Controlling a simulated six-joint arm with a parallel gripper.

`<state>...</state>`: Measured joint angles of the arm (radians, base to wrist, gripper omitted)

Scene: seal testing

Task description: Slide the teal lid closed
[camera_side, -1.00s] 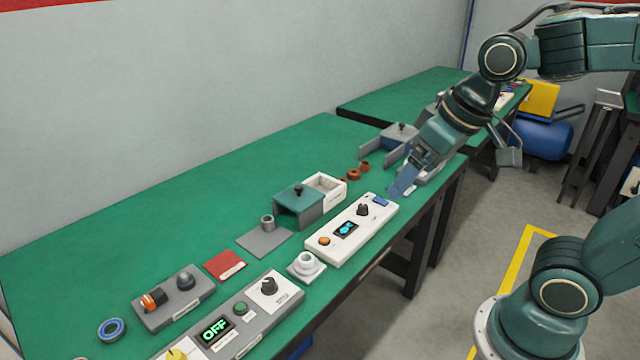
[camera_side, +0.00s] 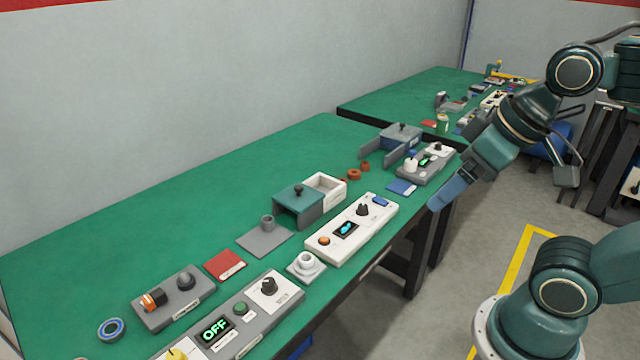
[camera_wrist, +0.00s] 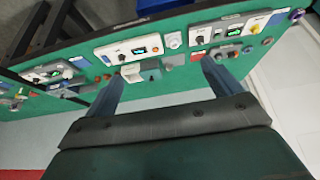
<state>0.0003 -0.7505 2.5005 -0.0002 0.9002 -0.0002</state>
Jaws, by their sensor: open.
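The teal lid (camera_side: 299,194) has a black knob on top and grey sides, and stands near the middle of the green table. A white open-topped box (camera_side: 328,184) sticks out from its right end, its inside largely uncovered. The lid (camera_wrist: 152,74) and the white box (camera_wrist: 131,74) also show small in the wrist view. My gripper (camera_side: 437,203) is off the table's front edge, right of the lid and well apart from it. In the wrist view my gripper (camera_wrist: 161,72) has its two fingers wide apart with nothing held between them.
A white control panel (camera_side: 350,232) lies in front of the lid. A grey plate (camera_side: 263,242) with a short post is to its left. Brown rings (camera_side: 354,174), a blue pad (camera_side: 401,187) and a grey panel (camera_side: 427,165) are to the right. Bare green table lies behind the lid.

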